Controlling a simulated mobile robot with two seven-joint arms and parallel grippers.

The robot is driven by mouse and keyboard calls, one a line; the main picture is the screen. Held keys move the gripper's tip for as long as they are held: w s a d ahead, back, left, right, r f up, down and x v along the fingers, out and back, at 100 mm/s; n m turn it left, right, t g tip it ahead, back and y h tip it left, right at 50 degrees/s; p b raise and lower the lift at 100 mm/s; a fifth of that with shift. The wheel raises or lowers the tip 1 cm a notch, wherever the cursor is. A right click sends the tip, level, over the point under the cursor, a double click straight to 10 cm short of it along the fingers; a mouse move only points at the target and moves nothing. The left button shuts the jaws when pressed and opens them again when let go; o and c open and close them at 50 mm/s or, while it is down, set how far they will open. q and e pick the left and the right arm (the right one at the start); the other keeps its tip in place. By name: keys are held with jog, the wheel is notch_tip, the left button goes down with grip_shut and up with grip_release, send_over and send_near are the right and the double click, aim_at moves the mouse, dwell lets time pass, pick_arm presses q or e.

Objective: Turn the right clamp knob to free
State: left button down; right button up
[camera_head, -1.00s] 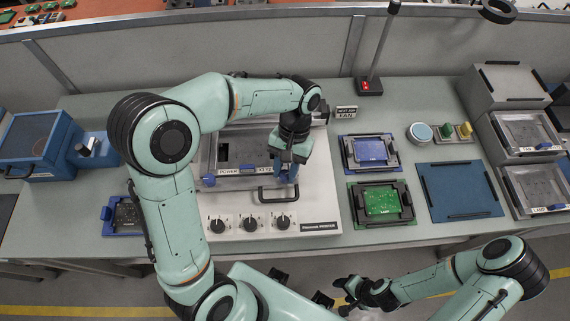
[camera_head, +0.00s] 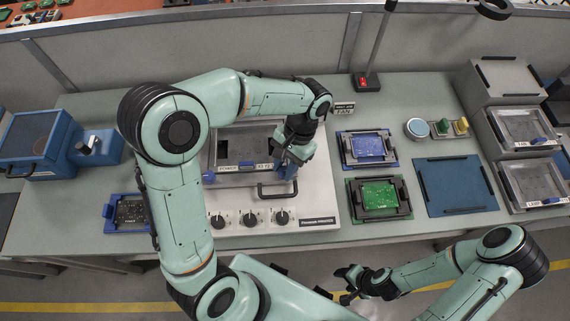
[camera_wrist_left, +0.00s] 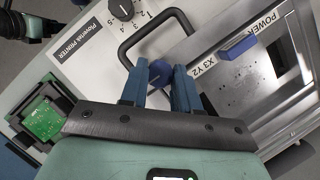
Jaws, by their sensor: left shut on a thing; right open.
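The printer (camera_head: 318,190) is a white machine with a metal frame on the bench. Its right clamp knob (camera_wrist_left: 160,73) is blue and shows between the blue fingers of my left gripper (camera_wrist_left: 160,88) in the left wrist view. My left gripper (camera_head: 286,172) is shut on this knob at the right front corner of the frame; in the head view it hides the knob. The left clamp knob (camera_head: 208,177), also blue, is at the frame's left front corner. My right gripper (camera_head: 345,283) is open and empty, in front of the bench.
A black handle (camera_head: 278,196) and several black dials (camera_head: 250,219) are on the printer's front. Green (camera_head: 379,195) and blue (camera_head: 368,147) boards in holders and a blue mat (camera_head: 456,186) lie to the right. A blue box (camera_head: 38,143) stands at the left.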

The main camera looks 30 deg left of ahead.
pick_arm(q)
jog(key=c, duration=0.8)
grip_release()
jog(key=p+v, duration=0.1)
jog(key=v, duration=0.6)
jog(key=shift+w+r, duration=0.1)
jog(key=shift+r, duration=0.2)
pick_arm(e)
jog(key=shift+w+r, duration=0.8)
